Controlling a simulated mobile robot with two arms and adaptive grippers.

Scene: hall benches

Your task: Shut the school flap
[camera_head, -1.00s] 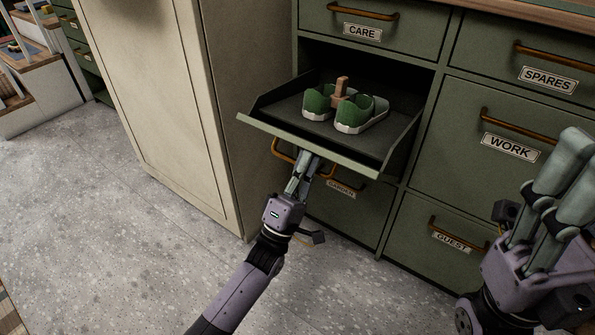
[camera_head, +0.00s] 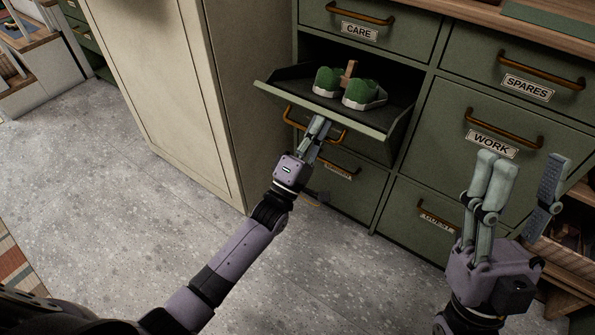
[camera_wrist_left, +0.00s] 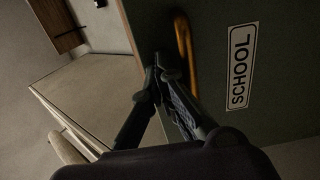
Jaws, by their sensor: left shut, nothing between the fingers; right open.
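The school flap (camera_head: 345,122) is a green tilt-out front, partly open, with its tray leaning out of the cabinet. Its SCHOOL label (camera_wrist_left: 240,66) and copper handle (camera_wrist_left: 186,55) show in the left wrist view. A pair of green shoes (camera_head: 362,92) with a wooden piece between them stands in the tray. My left gripper (camera_head: 320,122) is shut and empty, its fingertips at the outer face of the flap beside the handle; they also show in the left wrist view (camera_wrist_left: 158,78). Whether they touch is unclear. My right gripper (camera_head: 520,163) is open and empty, in front of the WORK front.
Shut fronts surround the flap: CARE (camera_head: 345,18) above, WORK (camera_head: 450,105) and SPARES (camera_head: 480,60) to the right, GUEST (camera_head: 410,215) below right. A tall cream cabinet (camera_head: 155,100) stands left. A basket (camera_head: 570,260) is at lower right. The speckled floor (camera_head: 110,190) is clear.

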